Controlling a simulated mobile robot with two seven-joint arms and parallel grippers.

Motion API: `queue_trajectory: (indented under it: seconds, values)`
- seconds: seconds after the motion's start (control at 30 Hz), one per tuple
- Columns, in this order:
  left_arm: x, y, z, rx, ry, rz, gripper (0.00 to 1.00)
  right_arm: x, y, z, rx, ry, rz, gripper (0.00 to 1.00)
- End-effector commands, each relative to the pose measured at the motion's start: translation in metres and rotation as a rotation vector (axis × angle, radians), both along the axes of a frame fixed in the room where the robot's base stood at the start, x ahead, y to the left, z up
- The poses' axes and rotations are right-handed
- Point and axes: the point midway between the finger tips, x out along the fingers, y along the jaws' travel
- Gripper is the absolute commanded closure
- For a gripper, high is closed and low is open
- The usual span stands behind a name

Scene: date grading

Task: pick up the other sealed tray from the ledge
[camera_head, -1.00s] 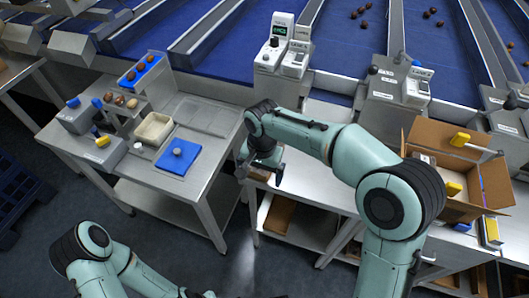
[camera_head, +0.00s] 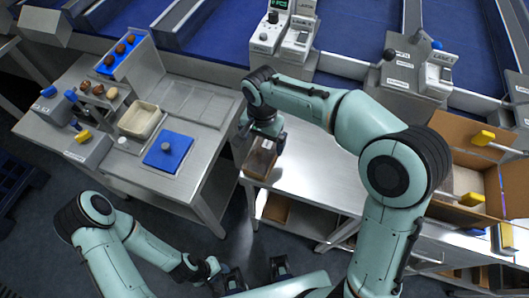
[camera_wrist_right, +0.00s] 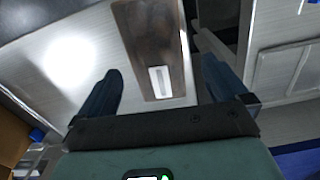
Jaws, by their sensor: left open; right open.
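The sealed tray (camera_head: 259,163) is a brown, rectangular pack lying on the light metal ledge (camera_head: 310,165), at its left end. In the right wrist view the tray (camera_wrist_right: 150,28) has a dark brown top and a white label. My right gripper (camera_head: 263,134) is over the tray's far end. In the right wrist view its two fingers (camera_wrist_right: 160,66) stand apart, one to each side of the tray, with nothing clamped between them. I cannot tell how high the fingertips are above the ledge. My left gripper (camera_head: 257,274) is open and empty at the bottom, away from the ledge.
Left of the ledge is a grading table with a blue pad (camera_head: 168,152), a cream bin (camera_head: 139,119) and a blue rack of dates (camera_head: 121,55). An open cardboard carton (camera_head: 470,160) stands at the right. Control boxes (camera_head: 284,30) line the back. The ledge's middle is clear.

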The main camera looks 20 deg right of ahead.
Motion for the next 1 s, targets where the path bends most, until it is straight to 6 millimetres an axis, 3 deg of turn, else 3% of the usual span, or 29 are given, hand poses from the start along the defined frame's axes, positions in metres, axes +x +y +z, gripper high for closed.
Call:
queue_trajectory:
  seconds: [0.17, 0.43, 0.73, 0.77, 0.9, 1.0]
  values:
    - [0.0, 0.0, -0.001, 0.0, 0.0, 0.0, 0.57, -0.001, -0.002, -0.013, -0.001, 0.002, 0.0, 0.0]
    - [-0.001, 0.0, -0.004, 0.0, 0.001, 0.0, 0.57, -0.003, -0.005, -0.051, -0.001, 0.002, 0.001, 0.0]
    - [-0.001, 0.0, -0.004, 0.0, 0.001, 0.0, 0.57, -0.002, -0.005, -0.056, 0.0, -0.001, 0.001, 0.0]
    - [-0.001, 0.0, -0.004, 0.0, 0.001, 0.0, 0.57, -0.002, -0.005, -0.055, 0.0, -0.001, 0.001, 0.06]
    - [-0.001, 0.0, -0.004, 0.0, 0.001, 0.0, 0.57, -0.002, -0.005, -0.055, 0.0, -0.001, 0.001, 0.52]
    - [-0.001, 0.0, -0.004, 0.0, 0.001, 0.0, 0.57, -0.002, -0.005, -0.055, 0.001, -0.002, 0.001, 0.54]
